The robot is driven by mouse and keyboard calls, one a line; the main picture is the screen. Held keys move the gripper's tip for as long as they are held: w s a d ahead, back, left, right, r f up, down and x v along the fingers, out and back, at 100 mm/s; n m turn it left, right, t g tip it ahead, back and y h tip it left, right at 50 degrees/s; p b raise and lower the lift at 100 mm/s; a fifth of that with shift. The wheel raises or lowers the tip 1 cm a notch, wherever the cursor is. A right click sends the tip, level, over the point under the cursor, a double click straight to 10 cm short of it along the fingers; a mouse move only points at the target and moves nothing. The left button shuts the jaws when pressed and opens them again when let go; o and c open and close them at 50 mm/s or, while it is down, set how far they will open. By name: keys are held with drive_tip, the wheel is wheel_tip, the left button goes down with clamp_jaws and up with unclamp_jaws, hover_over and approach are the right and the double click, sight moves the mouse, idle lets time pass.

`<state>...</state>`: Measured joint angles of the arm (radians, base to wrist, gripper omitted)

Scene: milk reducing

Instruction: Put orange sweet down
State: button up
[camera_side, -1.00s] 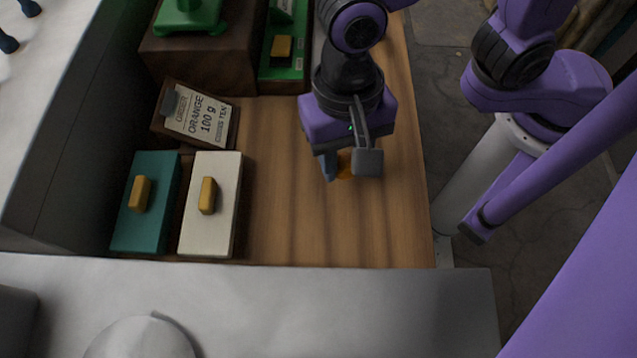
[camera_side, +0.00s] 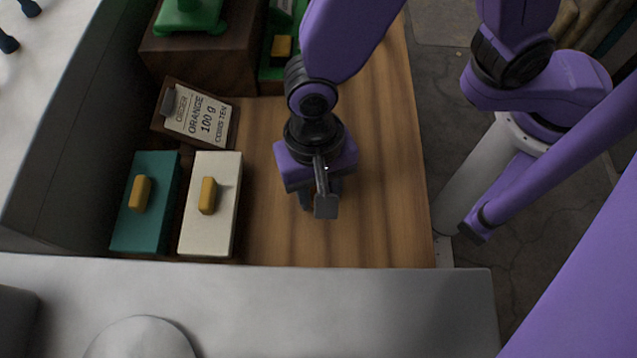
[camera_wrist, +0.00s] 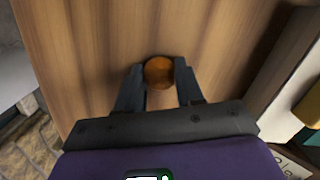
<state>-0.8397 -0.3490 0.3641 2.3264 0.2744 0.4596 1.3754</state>
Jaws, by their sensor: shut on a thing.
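The orange sweet (camera_wrist: 159,71) shows in the wrist view as a round, glossy orange ball between the fingertips. My gripper (camera_wrist: 158,80) is shut on it, with a finger on either side. In the side view my gripper (camera_side: 318,208) is over the wooden counter, right of the white box, and its fingers hide the sweet. The gap between the sweet and the counter (camera_side: 385,225) cannot be told.
A white box (camera_side: 226,205) and a teal box (camera_side: 165,210), each with a yellow handle, lie at the left. A green device (camera_side: 190,18) stands on a dark wooden block (camera_side: 200,60) at the back. The counter is clear right and front of my gripper.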

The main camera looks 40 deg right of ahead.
drive_tip(key=shift+f, duration=0.15)
drive_tip(key=o, duration=1)
wheel_tip(320, 180, up, 12)
drive_tip(key=w, duration=0.1)
drive_tip(key=s+d+n+t, duration=0.1)
drive_tip(key=d+n, duration=1.6)
drive_tip(key=d, duration=1.3)
drive_tip(key=shift+d, duration=0.15)
drive_tip(key=shift+o, duration=0.6)
drive_tip(key=shift+s+d+n, duration=0.2)
drive_tip(key=shift+n, duration=0.1)
